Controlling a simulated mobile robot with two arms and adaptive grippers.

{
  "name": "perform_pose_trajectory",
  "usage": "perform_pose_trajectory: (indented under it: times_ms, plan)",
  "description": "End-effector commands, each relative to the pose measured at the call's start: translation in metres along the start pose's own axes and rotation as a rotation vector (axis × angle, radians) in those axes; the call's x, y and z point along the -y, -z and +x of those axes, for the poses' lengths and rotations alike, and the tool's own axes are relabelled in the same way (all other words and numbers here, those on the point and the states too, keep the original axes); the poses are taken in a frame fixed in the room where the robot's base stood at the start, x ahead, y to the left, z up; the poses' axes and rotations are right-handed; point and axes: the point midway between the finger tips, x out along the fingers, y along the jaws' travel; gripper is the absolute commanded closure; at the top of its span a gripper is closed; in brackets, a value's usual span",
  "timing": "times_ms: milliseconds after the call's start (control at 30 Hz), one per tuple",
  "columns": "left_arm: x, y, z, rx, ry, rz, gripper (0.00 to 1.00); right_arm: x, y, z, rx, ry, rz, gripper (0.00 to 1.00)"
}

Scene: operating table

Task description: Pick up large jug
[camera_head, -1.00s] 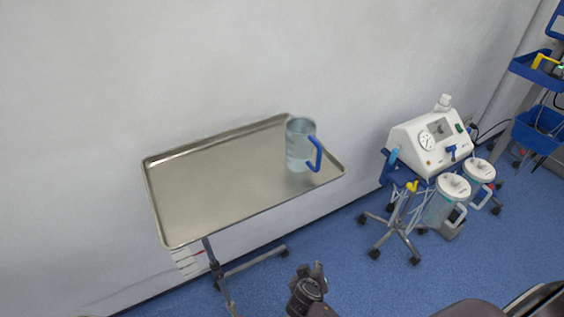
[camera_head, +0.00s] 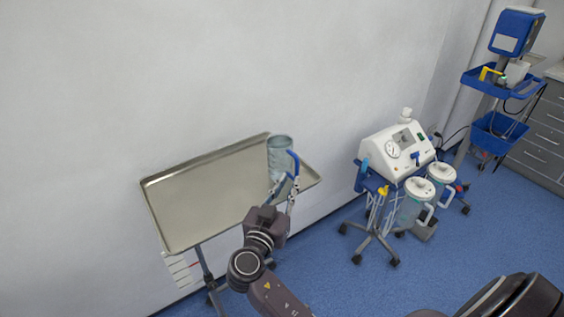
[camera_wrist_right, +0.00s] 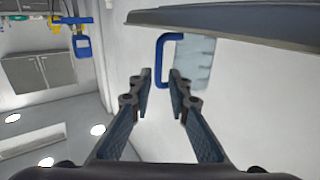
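The large jug (camera_head: 279,155) is clear with a blue handle and stands upright near the right end of the metal tray (camera_head: 200,205). Its handle (camera_head: 294,163) faces right and toward me. My right gripper (camera_head: 285,186) is open and empty, with its fingers pointing at the handle. In the right wrist view the jug (camera_wrist_right: 195,63) appears upside down. There the handle (camera_wrist_right: 160,60) lies ahead of the gap between the open fingertips (camera_wrist_right: 160,80), and I see no grip on it. My left gripper is not in view.
The tray's raised edge (camera_wrist_right: 220,24) crosses the top of the wrist view close to the jug. A white suction machine (camera_head: 397,152) with two canisters stands on a wheeled stand to the right. A wall is behind the tray. The rest of the tray is bare.

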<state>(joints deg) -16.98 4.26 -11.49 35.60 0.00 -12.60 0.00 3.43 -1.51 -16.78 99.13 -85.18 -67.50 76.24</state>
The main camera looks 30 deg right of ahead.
Motion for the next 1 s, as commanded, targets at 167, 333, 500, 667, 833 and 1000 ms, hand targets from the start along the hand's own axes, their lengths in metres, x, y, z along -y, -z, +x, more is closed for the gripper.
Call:
perform_pose_trajectory:
  times_ms: [167,333,500,667,833,1000]
  plan:
    - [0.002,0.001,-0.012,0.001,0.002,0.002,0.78,-0.001,0.003,0.02,-0.001,-0.001,-0.003,0.83]
    - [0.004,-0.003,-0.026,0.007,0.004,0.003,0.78,-0.001,0.004,0.037,-0.001,-0.002,-0.005,0.83]
    - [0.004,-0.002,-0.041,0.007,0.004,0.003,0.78,-0.001,0.001,0.058,0.0,-0.001,-0.005,0.83]
    - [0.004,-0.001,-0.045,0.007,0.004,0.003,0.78,0.0,-0.002,0.071,0.002,0.0,-0.003,0.83]
    - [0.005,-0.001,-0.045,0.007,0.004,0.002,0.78,0.0,-0.004,0.073,0.003,0.0,-0.001,0.83]
    - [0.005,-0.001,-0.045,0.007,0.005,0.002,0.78,-0.001,-0.004,0.073,0.003,0.0,-0.002,0.9]
